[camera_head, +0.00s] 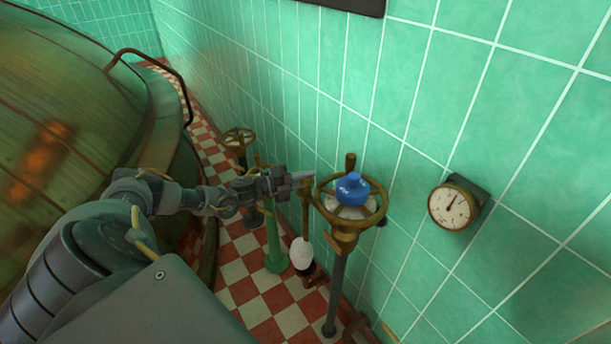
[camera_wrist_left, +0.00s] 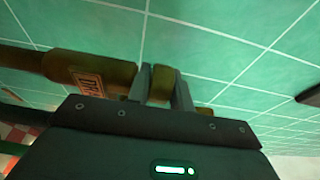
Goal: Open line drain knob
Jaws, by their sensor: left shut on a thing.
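My left gripper (camera_head: 302,182) reaches in from the left, just left of the brass handwheel. In the left wrist view its two fingers (camera_wrist_left: 161,88) are shut on a brass knob piece (camera_wrist_left: 163,84). This piece is beside a larger brass part (camera_wrist_left: 60,66) with an orange label (camera_wrist_left: 89,82), whose lettering I cannot read. In the head view a slim brass stem (camera_head: 306,212) rises to the fingertips above a white fitting (camera_head: 301,252). The fingers partly hide what they hold, and I cannot tell how far the knob is turned. My right gripper is not in view.
A brass handwheel (camera_head: 329,215) with a blue object (camera_head: 352,188) stands close right of my gripper. A gauge (camera_head: 449,206) is on the green tiled wall (camera_head: 420,70). Other valves (camera_head: 238,138) stand behind. A big copper kettle (camera_head: 60,100) fills the left.

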